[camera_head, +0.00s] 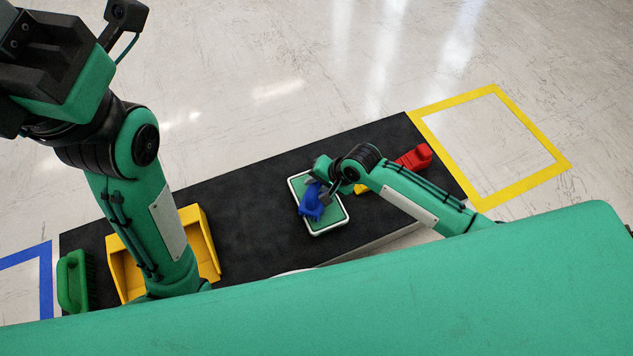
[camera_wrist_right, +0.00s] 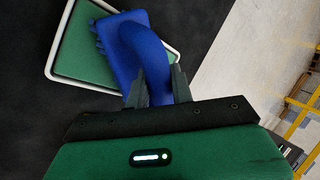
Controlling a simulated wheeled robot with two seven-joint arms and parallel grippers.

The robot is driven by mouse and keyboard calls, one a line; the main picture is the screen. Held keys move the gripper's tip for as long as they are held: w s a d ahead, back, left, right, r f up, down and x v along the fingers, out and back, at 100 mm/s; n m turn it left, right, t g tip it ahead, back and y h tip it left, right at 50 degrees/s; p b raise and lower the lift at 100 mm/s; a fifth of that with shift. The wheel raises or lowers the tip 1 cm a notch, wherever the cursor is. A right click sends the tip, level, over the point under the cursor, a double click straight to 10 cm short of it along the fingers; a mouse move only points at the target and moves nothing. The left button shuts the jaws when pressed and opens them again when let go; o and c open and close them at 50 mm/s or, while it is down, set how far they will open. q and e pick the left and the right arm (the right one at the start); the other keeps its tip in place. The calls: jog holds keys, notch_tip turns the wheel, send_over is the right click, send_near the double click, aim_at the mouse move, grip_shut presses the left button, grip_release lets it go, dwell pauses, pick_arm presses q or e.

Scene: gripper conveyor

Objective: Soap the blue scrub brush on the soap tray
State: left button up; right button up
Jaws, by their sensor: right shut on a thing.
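The blue scrub brush (camera_head: 309,204) is over the soap tray (camera_head: 340,226), which has a green inside and a white rim. My right gripper (camera_head: 326,194) is shut on the brush. In the right wrist view, the fingers of the right gripper (camera_wrist_right: 156,88) close around the handle of the blue brush (camera_wrist_right: 128,50), and the soap tray (camera_wrist_right: 52,62) lies beneath it. Whether the bristles touch the tray's green surface cannot be told. My left arm rises at the left of the head view, and its jaws are not clearly shown.
The black conveyor surface (camera_head: 245,215) carries a yellow bin (camera_head: 207,243), a green brush (camera_head: 72,282) at the left end and a red brush (camera_head: 414,157) at the right. A yellow floor outline (camera_head: 497,92) lies beyond the right end. The black surface between bin and tray is clear.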

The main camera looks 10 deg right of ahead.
jog(key=shift+f, duration=0.35)
dwell(0.3)
jog(key=shift+p, duration=0.55)
dwell(1.6)
jog(key=shift+f, duration=0.1)
dwell(0.6)
dwell(0.6)
